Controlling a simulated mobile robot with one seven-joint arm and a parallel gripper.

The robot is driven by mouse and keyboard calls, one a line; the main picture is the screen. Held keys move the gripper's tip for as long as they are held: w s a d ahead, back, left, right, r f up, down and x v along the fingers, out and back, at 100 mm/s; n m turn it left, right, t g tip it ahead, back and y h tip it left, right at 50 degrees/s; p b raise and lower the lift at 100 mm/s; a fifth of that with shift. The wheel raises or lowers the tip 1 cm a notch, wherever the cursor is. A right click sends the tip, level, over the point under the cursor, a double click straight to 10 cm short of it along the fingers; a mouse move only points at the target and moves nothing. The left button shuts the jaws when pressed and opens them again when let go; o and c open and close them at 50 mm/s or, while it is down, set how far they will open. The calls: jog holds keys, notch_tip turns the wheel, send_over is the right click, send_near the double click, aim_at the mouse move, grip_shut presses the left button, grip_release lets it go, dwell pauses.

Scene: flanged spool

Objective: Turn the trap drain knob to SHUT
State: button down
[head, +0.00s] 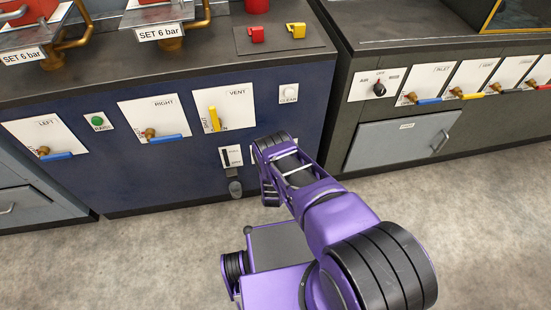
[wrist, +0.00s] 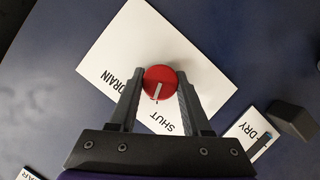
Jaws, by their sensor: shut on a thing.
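The trap drain knob is a round red knob (wrist: 160,76) with a white pointer mark, on a white plate (wrist: 115,45) lettered DRAIN and SHUT. In the wrist view, its mark points down and slightly left, between the two words and closer to SHUT. My gripper (wrist: 160,80) is shut on the knob, one dark finger on each side. In the head view my purple arm hides the knob and its plate, and the fingers cannot be made out.
Next to the knob plate is a small level plate (head: 231,156) with a dark cup (head: 235,188) below it. Above are the yellow VENT handle (head: 213,118) and a white CLEAN button (head: 289,90). A grey-drawer cabinet (head: 400,140) stands at right. The floor in front is clear.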

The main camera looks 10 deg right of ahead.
jog(key=shift+w+n+t+h, duration=0.1)
jog(key=shift+n+t+h, duration=0.3)
jog(key=shift+n, duration=0.6)
jog(key=shift+c, duration=1.8)
grip_release()
jog(key=shift+s, duration=0.2)
